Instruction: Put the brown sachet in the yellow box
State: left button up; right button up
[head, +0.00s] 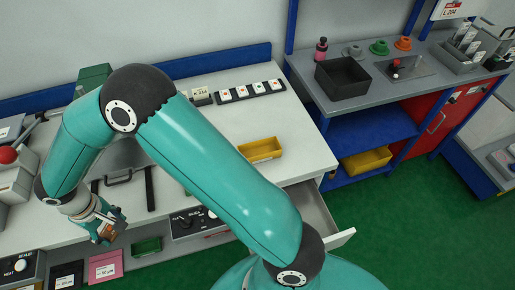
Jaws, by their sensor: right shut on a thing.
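My right gripper (108,228) is at the left, low over the front edge of the long bench. It is shut on a small brown thing, which looks like the brown sachet (107,232); the fingers hide part of it. A yellow box (262,157) stands on the bench top, right of the middle, well to the right of the gripper. My own teal arm passes close in front of its left side. No contents show in it. My left gripper is not in view.
Another yellow box (366,163) sits on the blue lower shelf at right. An open drawer (318,215) juts out below the bench. A black tray (342,78) stands on the right bench.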

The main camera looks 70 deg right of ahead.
aim_at(259, 153)
jog(key=k, duration=1.05)
jog(key=z, duration=0.6)
jog(key=i, duration=0.7)
jog(key=z, duration=0.15)
